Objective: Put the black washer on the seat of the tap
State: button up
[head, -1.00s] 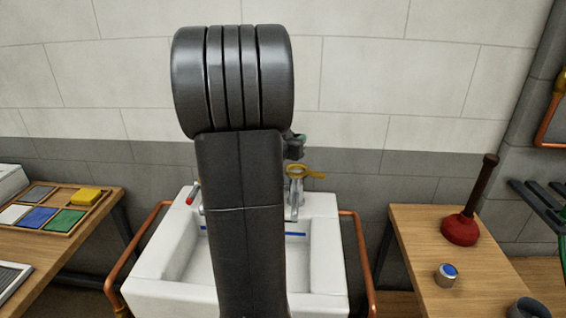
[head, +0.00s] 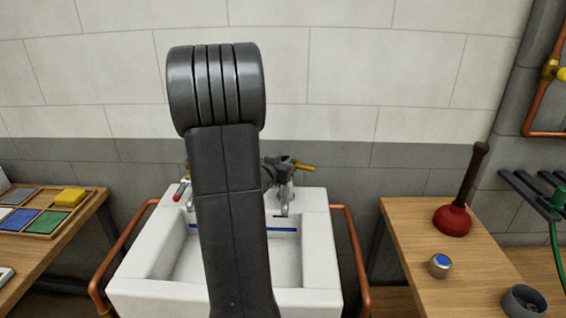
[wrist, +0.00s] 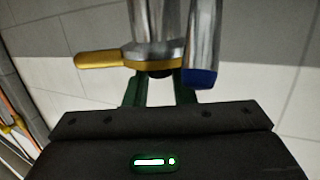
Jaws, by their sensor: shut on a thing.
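My gripper (head: 280,170) is at the chrome tap (head: 284,191) at the back of the white sink, partly hidden by my arm. In the wrist view, its green fingers (wrist: 160,82) are shut on a small dark piece, apparently the black washer (wrist: 160,73). Only a little of it shows, just under the tap body (wrist: 152,25) and the yellow lever (wrist: 103,58). I cannot tell whether the washer touches the seat, which is hidden. A chrome part with a blue end (wrist: 199,78) is close by the right finger.
The white sink (head: 322,262) has copper pipes (head: 355,255) at its sides. A red-tipped handle (head: 180,191) is left of my arm. The right bench (head: 400,225) holds a plunger (head: 455,220) and a blue-topped cylinder (head: 440,266). The left bench holds a tray with coloured pads (head: 48,223).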

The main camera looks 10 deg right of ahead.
jog(key=shift+f, duration=0.2)
jog(key=o, duration=0.7)
jog(key=shift+c, duration=0.2)
jog(key=shift+r, duration=0.1)
jog(key=shift+r, duration=0.2)
jog(key=v, duration=1.2)
jog(key=shift+f, duration=0.15)
